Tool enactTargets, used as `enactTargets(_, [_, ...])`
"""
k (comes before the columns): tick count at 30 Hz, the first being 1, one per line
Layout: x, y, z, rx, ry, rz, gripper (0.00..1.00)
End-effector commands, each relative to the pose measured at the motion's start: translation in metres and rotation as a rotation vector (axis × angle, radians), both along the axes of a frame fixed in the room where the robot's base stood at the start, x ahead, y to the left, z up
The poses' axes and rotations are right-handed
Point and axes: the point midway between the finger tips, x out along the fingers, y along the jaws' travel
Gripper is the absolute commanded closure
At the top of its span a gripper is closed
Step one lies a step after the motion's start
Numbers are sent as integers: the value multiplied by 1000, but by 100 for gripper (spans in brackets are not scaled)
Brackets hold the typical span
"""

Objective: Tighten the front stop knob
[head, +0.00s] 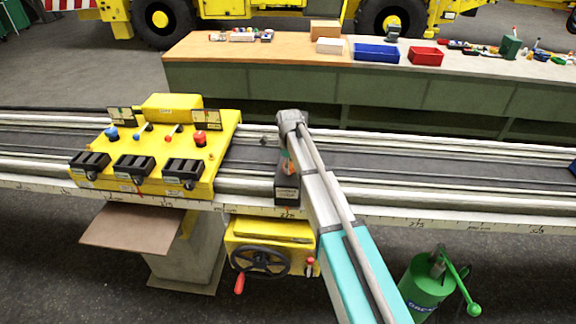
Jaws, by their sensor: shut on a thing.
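My gripper (286,166) is at the end of the arm, over the front rail, just behind and above a dark block with a small label (287,192). This block sits on the front rail above the ruler strip and looks like the front stop. My wrist and forearm cover much of this spot. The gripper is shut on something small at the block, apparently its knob. The knob itself is hidden, and I cannot tell how far it is turned.
A yellow control panel (222,150) with black bins stands left on the rails. Below the rail is a yellow box with a handwheel (261,262). A green canister (428,284) stands at lower right. A workbench (250,80) with bins is behind.

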Motion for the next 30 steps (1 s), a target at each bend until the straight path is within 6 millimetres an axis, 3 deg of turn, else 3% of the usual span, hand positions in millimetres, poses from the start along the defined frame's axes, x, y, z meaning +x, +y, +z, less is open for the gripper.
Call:
enactTargets(18, [-1,0,0,-1,2,-537,76])
enactTargets(30, [-1,0,0,-1,2,-666,76])
